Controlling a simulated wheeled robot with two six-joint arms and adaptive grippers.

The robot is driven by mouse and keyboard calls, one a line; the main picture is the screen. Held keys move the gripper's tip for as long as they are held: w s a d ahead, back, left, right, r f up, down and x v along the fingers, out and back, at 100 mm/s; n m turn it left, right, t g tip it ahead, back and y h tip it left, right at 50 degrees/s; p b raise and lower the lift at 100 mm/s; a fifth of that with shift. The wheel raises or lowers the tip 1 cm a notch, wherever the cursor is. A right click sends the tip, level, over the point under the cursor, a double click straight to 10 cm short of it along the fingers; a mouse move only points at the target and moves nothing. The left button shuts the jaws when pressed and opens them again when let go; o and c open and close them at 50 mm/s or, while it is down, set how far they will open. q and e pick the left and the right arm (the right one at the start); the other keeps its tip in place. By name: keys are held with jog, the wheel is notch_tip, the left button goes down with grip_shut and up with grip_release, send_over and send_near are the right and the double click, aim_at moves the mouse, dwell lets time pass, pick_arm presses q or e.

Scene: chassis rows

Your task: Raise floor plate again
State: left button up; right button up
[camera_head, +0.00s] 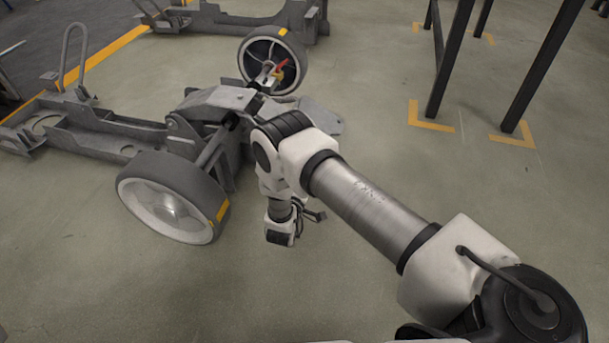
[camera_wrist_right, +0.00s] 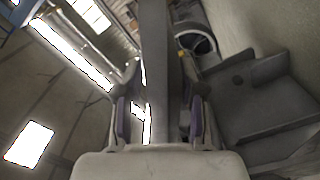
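The grey chassis (camera_head: 130,135) stands on the floor at left in the head view. A flat grey plate (camera_head: 222,97), perhaps the floor plate, lies at its near end between two wheels, partly behind my right arm. My right gripper (camera_head: 315,214) is low beside the chassis, small and mostly hidden by the wrist. In the right wrist view my right gripper (camera_wrist_right: 160,122) has its two purple-padded fingers apart. A grey bar (camera_wrist_right: 153,60) runs between them in the picture, with gaps at its sides; contact cannot be told. My left gripper is not in view.
The near wheel (camera_head: 172,198) is left of my right wrist, and the far wheel (camera_head: 272,60) is behind the plate. A grey panel (camera_wrist_right: 265,100) is close at right in the right wrist view. Dark rack legs (camera_head: 448,60) stand at right. Floor in front is clear.

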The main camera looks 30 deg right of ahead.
grip_shut()
jog(key=shift+r, duration=0.1)
jog(key=shift+s+d+r+p, duration=0.1)
jog(key=shift+d+r+p, duration=0.05)
jog(key=shift+r+p, duration=0.45)
notch_tip(320, 180, up, 12)
jog(key=n+p, duration=0.6)
jog(key=p, duration=0.4)
jog(key=shift+s+d+p, duration=0.35)
jog(key=shift+p, duration=0.05)
jog(key=shift+r, duration=0.1)
grip_release()
jog(key=shift+r, duration=0.1)
